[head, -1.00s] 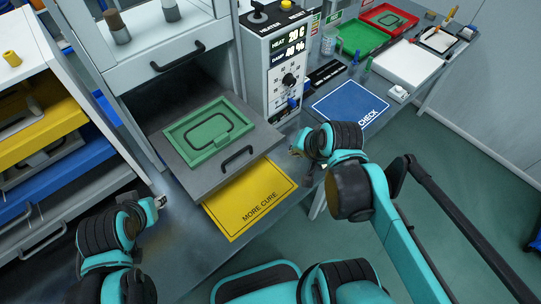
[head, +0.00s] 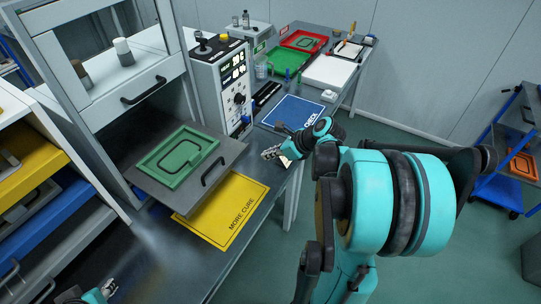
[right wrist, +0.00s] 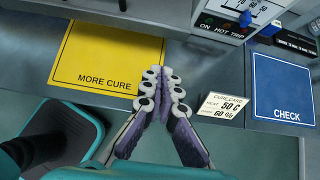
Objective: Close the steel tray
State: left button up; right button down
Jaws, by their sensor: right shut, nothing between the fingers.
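The steel tray (head: 150,178) is a grey drawer pulled out from the cabinet above the bench, with a black handle (head: 214,172) on its front. A green frame (head: 177,157) with a dark ring-shaped outline lies on it. My right gripper (head: 268,154) is shut and empty, right of the tray and apart from its handle. In the right wrist view my right gripper (right wrist: 165,75) has its fingers together over the bench by the yellow mat. My left gripper (head: 108,287) is at the bottom left edge, small and partly cut off; its jaw state is unclear.
A yellow MORE CURE mat (head: 228,212) lies below the tray front. A blue CHECK mat (head: 292,112) lies behind my right gripper. The heater control box (head: 236,92) stands right of the tray.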

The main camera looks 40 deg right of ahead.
aim_at(188, 125)
jog(key=shift+w+a+f+b, duration=0.45)
jog(key=shift+w+f, duration=0.2)
jog(key=shift+w, duration=0.55)
jog(key=shift+w+a+f+b, duration=0.35)
jog(key=shift+w+a+f, duration=0.25)
jog(key=shift+w, duration=0.65)
jog(key=shift+w+a+f+b, duration=0.45)
jog(key=shift+w+f, duration=0.2)
jog(key=shift+w, duration=0.55)
jog(key=shift+w+a, duration=0.2)
jog(key=shift+w, duration=0.15)
jog(key=w+a, duration=0.3)
jog(key=w, duration=0.5)
jog(key=w+a+p, duration=0.1)
jog(key=w+a, duration=0.3)
jog(key=w, duration=0.5)
jog(key=w+a, duration=0.3)
jog(key=w, duration=0.5)
jog(key=shift+w+a, duration=0.25)
jog(key=shift+w+r, duration=0.1)
